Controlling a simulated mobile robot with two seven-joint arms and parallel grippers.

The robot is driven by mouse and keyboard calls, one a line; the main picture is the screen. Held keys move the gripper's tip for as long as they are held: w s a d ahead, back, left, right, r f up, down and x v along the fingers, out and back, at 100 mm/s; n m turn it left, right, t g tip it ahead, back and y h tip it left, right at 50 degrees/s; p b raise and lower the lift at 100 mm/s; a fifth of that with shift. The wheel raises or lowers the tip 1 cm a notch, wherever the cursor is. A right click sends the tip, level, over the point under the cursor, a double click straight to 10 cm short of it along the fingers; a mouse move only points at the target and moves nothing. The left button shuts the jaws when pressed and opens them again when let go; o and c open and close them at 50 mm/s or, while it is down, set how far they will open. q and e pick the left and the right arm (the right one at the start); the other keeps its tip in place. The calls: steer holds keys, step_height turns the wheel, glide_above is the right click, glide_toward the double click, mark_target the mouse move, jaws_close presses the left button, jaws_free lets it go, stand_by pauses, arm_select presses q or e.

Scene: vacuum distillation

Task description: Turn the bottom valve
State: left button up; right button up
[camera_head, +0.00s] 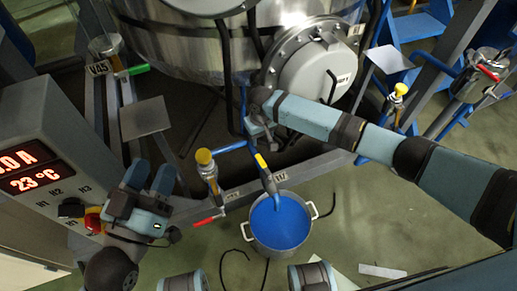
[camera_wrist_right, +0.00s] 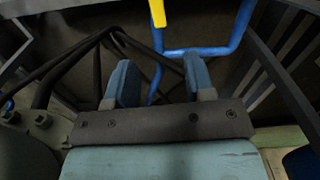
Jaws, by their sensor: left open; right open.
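The bottom valve appears as a yellow handle (camera_head: 261,161) on a blue pipe (camera_head: 268,180), low in front of the steel vessel (camera_head: 190,45). In the right wrist view the yellow handle (camera_wrist_right: 158,12) is at the top edge, beyond the fingertips, with the blue pipe (camera_wrist_right: 190,52) around it. My right gripper (camera_head: 257,126) is above the handle, apart from it. Its fingers (camera_wrist_right: 160,72) are open with nothing held between them. My left gripper (camera_head: 151,174) is open and empty beside the control box (camera_head: 50,150), away from the valve.
A pot (camera_head: 281,225) of blue liquid stands on the floor under the pipe's end. A yellow-capped fitting (camera_head: 205,160) and a red lever (camera_head: 208,220) are left of the valve. Black frame bars (camera_wrist_right: 75,60) lie close to my right fingers. A round flanged cover (camera_head: 315,65) is above.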

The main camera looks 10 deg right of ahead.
mark_target(261, 160)
step_height(261, 160, down, 14)
steer(key=b, duration=0.6)
steer(key=shift+w+r, duration=0.15)
steer(key=shift+r, duration=0.05)
arm_select(q)
step_height(261, 160, down, 8)
steer(key=g, duration=0.3)
steer(key=shift+d+f+m, duration=0.15)
steer(key=shift+d+m, duration=0.2)
steer(key=shift+m, duration=0.05)
arm_select(e)
jaws_close()
steer(key=shift+d, duration=0.1)
